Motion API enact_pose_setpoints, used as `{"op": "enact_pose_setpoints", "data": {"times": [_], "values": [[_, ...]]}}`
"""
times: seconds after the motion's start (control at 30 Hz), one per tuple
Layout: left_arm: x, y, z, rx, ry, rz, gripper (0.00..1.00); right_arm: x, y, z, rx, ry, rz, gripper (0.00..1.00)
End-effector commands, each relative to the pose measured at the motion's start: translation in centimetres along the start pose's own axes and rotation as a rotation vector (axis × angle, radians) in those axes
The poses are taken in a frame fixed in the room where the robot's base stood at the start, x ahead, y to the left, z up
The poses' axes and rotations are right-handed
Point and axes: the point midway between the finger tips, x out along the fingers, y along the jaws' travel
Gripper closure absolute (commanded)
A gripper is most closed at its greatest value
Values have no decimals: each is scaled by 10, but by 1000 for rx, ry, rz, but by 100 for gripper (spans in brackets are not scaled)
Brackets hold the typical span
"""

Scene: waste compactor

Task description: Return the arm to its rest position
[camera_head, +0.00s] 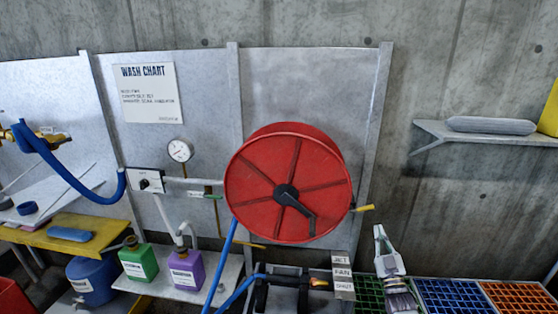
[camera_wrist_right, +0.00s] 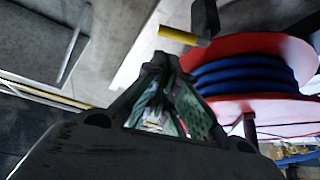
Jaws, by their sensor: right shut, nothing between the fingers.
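My right gripper (camera_head: 380,234) stands upright at the lower right of the head view, to the right of the red hose reel (camera_head: 262,185) and in front of the green crate (camera_head: 368,289). Its fingers are shut with nothing between them. In the right wrist view the gripper (camera_wrist_right: 160,62) also shows shut, its tips close to the reel (camera_wrist_right: 245,72) with its blue hose and yellow handle (camera_wrist_right: 184,36). I cannot tell the exact distance to the reel. My left gripper is not in view.
A blue crate (camera_head: 450,292) and an orange crate (camera_head: 518,296) stand to the right. A wall shelf (camera_head: 470,136) holds a grey roll. Left of the reel are a gauge (camera_head: 180,150), a green jug (camera_head: 138,262) and a purple jug (camera_head: 187,270). The wall between reel and shelf is clear.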

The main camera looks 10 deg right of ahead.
Motion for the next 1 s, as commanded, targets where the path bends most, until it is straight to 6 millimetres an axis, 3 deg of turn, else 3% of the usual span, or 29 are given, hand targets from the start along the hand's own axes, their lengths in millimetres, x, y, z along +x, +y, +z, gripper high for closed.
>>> {"op": "enact_pose_setpoints", "data": {"times": [0.47,1.0], "values": [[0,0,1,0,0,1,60,-21,-40,17,41,-250,-84,100],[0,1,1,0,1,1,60,-85,-96,28,87,-642,-209,100]]}}
